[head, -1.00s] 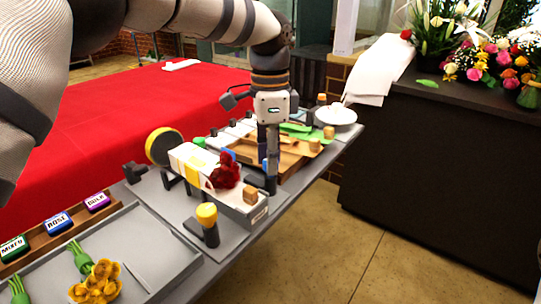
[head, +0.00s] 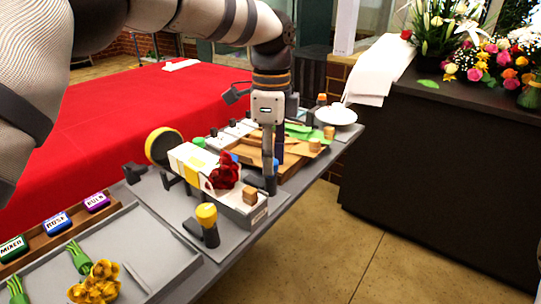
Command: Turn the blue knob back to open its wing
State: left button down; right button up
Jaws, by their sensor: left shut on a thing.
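My left gripper (head: 270,180) points down at the front edge of the grey station, just right of a red rose bunch (head: 223,176). It is shut on what seems to be the blue knob, mostly hidden by the fingers; a bit of blue (head: 276,162) shows at them. Another small blue part (head: 235,157) shows behind the roses. The roses lie at the end of a white and yellow wrap (head: 194,160) on the station. I cannot make out the wing's position clearly. My right gripper is not in view.
A yellow-topped knob (head: 207,214) and a wooden block (head: 249,196) stand near the front edge. A green cap (head: 199,142) shows behind the wrap.

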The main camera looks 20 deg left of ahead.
pick_arm(q)
jog(key=c, duration=1.3)
grip_release()
notch_tip(320, 180, up, 12)
jog(key=shift+w, duration=0.25)
